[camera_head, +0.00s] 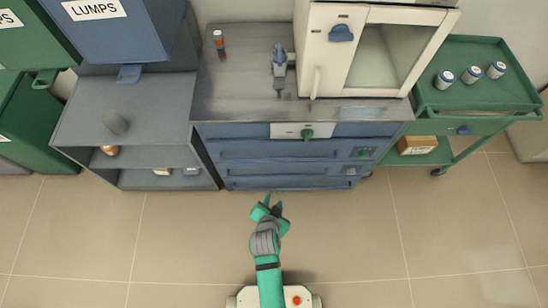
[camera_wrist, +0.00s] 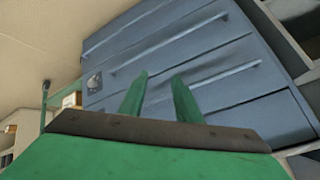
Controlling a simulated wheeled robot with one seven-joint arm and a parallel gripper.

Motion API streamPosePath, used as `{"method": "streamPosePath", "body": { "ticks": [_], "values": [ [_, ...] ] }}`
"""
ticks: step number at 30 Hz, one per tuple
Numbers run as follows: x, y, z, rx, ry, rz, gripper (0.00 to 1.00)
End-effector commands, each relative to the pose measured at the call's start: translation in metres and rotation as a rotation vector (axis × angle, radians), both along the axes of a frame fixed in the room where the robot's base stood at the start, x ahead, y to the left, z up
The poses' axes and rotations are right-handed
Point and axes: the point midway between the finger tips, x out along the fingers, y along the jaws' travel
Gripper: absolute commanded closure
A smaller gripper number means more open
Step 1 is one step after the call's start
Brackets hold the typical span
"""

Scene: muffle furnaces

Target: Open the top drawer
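The blue drawer cabinet (camera_head: 270,170) stands ahead of me under a grey worktop, with several drawers stacked in its front. Its top drawer (camera_head: 236,131) looks shut and sits just below the worktop edge. A white panel with a green knob (camera_head: 306,132) is at the middle of that top row. My gripper (camera_head: 273,204) is open and empty, in front of the cabinet and apart from it. In the wrist view the two green fingers of my gripper (camera_wrist: 160,92) are spread, with blue drawer fronts and long bar handles (camera_wrist: 170,50) beyond them.
A grey shelf unit (camera_head: 85,132) is at left. A green trolley (camera_head: 480,98) with small jars is at right. The tiled floor before the cabinet is clear.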

Motion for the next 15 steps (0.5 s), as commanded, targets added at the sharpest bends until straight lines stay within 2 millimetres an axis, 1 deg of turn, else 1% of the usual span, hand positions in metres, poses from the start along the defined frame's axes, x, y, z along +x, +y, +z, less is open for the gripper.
{"method": "streamPosePath", "body": {
  "ticks": [1,3,7,11,15],
  "values": [
    [0.019,0.002,-0.002,0.017,0.020,-0.042,0.70],
    [0.039,0.002,-0.007,0.040,0.059,-0.114,0.70],
    [0.074,0.004,-0.008,0.079,0.126,-0.264,0.70],
    [0.107,0.008,0.002,0.110,0.178,-0.426,0.70],
    [0.138,0.016,0.023,0.138,0.222,-0.610,0.70]
  ]
}}
